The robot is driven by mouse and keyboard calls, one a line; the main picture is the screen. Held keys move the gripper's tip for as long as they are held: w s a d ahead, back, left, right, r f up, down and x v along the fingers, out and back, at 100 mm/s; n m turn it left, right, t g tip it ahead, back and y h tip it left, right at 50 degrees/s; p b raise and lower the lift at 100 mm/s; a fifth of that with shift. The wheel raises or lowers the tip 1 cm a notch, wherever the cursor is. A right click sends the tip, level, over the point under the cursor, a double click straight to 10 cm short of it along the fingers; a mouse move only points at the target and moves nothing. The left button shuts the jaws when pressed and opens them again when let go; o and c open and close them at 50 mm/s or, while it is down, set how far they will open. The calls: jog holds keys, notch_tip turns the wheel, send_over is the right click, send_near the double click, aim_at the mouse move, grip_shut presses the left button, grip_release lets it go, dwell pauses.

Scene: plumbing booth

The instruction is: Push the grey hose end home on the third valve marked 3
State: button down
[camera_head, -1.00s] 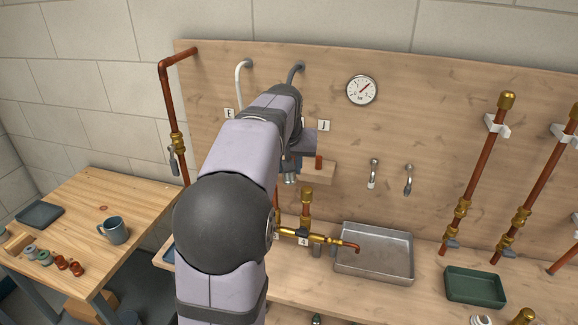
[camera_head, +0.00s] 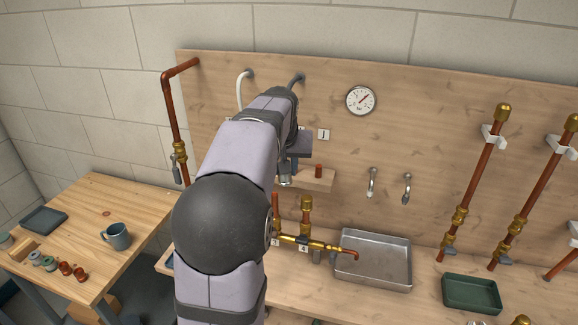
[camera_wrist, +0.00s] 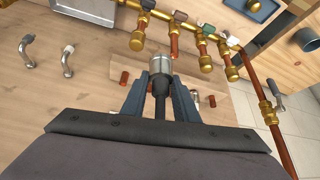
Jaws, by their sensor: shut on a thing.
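My gripper (camera_wrist: 161,90) is shut on the grey hose, just behind its silver end (camera_wrist: 160,66). The hose end is in the air, apart from the valves. In the head view my arm covers most of the gripper; the silver end (camera_head: 285,180) shows just below it, above the brass manifold (camera_head: 322,245). In the wrist view the manifold (camera_wrist: 165,18) runs across the top with several valves. A plate marked 4 (camera_head: 303,249) is readable; the plate left of it (camera_head: 275,242) is partly hidden by my arm. I cannot read valve numbers in the wrist view.
A small wooden shelf with a copper stub (camera_head: 318,171) is beside the gripper. A metal tray (camera_head: 373,281) is right of the manifold. A white hose (camera_head: 240,92) hangs at the left, and a pressure gauge (camera_head: 361,100) is on the board. Copper pipes (camera_head: 480,180) stand at the right.

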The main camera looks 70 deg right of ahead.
jog(key=w+f+n+t+p, duration=0.1)
jog(key=w+f+n+p, duration=0.15)
jog(key=w+p, duration=0.4)
jog(key=s+d+m+g, duration=0.1)
jog(key=d+m+g, duration=0.2)
jog(key=d+m, duration=0.3)
jog(key=shift+s+d+f+m+p, duration=0.2)
jog(key=shift+f+m+p, duration=0.2)
jog(key=shift+m, duration=0.35)
jog(key=shift+f, duration=0.25)
jog(key=shift+f+b, duration=2.05)
jog(key=shift+f, duration=0.65)
jog(key=shift+f+b, duration=2.1)
jog(key=shift+f, duration=0.2)
jog(key=shift+a+f, duration=0.1)
jog(key=shift+f, duration=0.05)
